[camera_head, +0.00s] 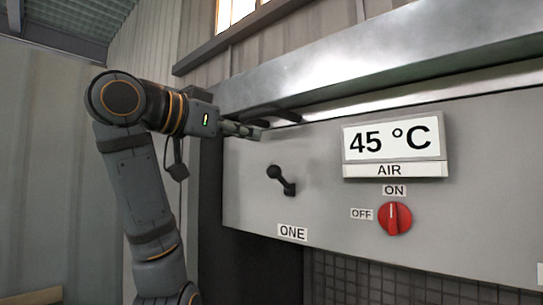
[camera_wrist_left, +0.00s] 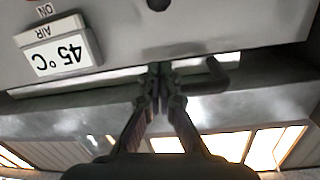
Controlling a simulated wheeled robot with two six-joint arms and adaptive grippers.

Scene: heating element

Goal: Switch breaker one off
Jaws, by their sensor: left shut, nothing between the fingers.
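Breaker one is a black lever (camera_head: 282,180) on the grey panel, above a label reading ONE (camera_head: 292,232). Its round knob end is at the upper left and its other end at the lower right. My left gripper (camera_head: 258,133) is shut and empty, above the lever and apart from it, close to the panel's top edge. In the left wrist view the shut fingertips (camera_wrist_left: 160,72) point toward the panel. A dark round part at that view's top edge (camera_wrist_left: 158,4) may be the lever, but most of it is cut off. My right gripper is out of view.
A display (camera_head: 394,138) reads 45 °C, above an AIR label. Below it is a red knob (camera_head: 395,218) with ON and OFF labels. A dark curved bar (camera_wrist_left: 212,78) is beside the fingers. A metal ledge (camera_head: 380,65) juts out above the panel.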

